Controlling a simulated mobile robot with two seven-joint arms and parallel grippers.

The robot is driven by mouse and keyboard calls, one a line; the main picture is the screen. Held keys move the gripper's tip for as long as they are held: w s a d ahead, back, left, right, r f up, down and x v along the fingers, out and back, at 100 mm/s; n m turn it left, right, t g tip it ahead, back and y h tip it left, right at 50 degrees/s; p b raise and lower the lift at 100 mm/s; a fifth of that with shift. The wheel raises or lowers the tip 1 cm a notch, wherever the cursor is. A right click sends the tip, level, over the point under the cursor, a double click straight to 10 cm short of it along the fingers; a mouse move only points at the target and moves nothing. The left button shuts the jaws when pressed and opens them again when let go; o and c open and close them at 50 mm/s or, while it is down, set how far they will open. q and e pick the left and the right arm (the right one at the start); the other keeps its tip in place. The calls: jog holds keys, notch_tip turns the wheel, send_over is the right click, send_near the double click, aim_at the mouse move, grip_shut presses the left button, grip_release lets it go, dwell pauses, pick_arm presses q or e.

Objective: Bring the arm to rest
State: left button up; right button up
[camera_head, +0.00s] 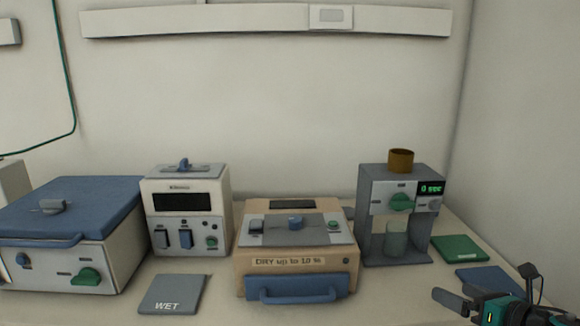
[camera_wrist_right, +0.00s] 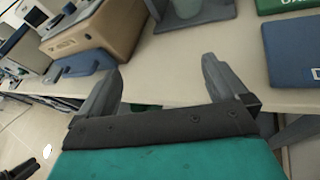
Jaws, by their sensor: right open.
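My right gripper (camera_head: 452,304) shows at the lower right of the head view, by the bench's front right part. In the right wrist view its two dark fingers (camera_wrist_right: 160,85) are spread apart with nothing between them. The bench edge and the floor show beyond and below the fingers. My left gripper is not in the head view.
A grey device (camera_head: 374,228) holding a clear beaker (camera_head: 396,238) stands at the right, a brown cup (camera_head: 401,160) on top. A tan furnace (camera_head: 245,278), a white unit (camera_head: 190,207) and a blue-lidded furnace (camera_head: 110,205) stand leftward. Flat pads (camera_head: 459,248) lie right; a WET pad (camera_head: 172,290) lies left.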

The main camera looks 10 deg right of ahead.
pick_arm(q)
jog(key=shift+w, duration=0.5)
pick_arm(e)
jog(key=s+a+f+m+g+h, duration=0.1)
jog(key=s+a+f+m, duration=0.4)
jog(key=a+m, duration=0.3)
jog(key=s+a+f+m+g, duration=0.1)
jog(key=s+a+f+m, duration=0.5)
jog(key=m, duration=0.8)
jog(key=s+a+f+m+g+h, duration=0.1)
jog(key=s+a+f+m, duration=0.4)
jog(key=a+m, duration=0.5)
jog(key=s+m, duration=0.1)
jog(key=s, duration=0.1)
jog(key=shift+s+a+f+m+h, duration=0.15)
jog(key=shift+s+f+m+h, duration=0.15)
jog(key=shift+s+f+m, duration=0.1)
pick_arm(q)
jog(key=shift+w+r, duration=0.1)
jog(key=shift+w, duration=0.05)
pick_arm(e)
jog(key=shift+w, duration=0.1)
